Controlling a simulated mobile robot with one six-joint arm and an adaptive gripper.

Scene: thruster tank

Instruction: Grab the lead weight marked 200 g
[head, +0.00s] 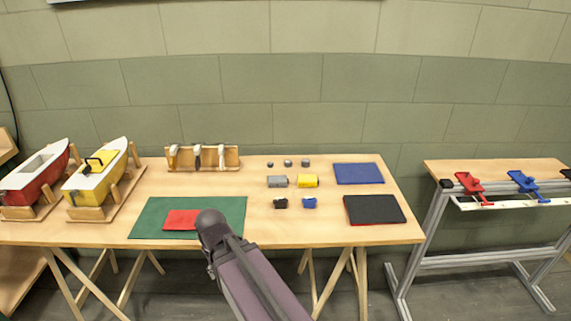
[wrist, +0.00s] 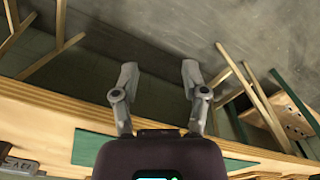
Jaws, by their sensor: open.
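Three small dark grey weights stand in a row at the back of the workbench: a left one (head: 270,164), a middle one (head: 288,163) and a right one (head: 305,163). The right one looks slightly larger. Their markings are too small to read, so I cannot tell which is 200 g. My gripper (wrist: 158,75) is open and empty in the wrist view, its two fingers spread apart over the floor by the bench edge. It is well away from the weights. In the head view my arm reaches up in front of the green mat, and its fingers cannot be made out.
The bench (head: 330,233) also holds a grey block (head: 277,181), a yellow block (head: 308,181), a black item (head: 281,203), a blue item (head: 309,202), a blue mat (head: 358,173), a black mat (head: 375,209), a green mat (head: 150,215), a wooden rack (head: 232,158) and two boats.

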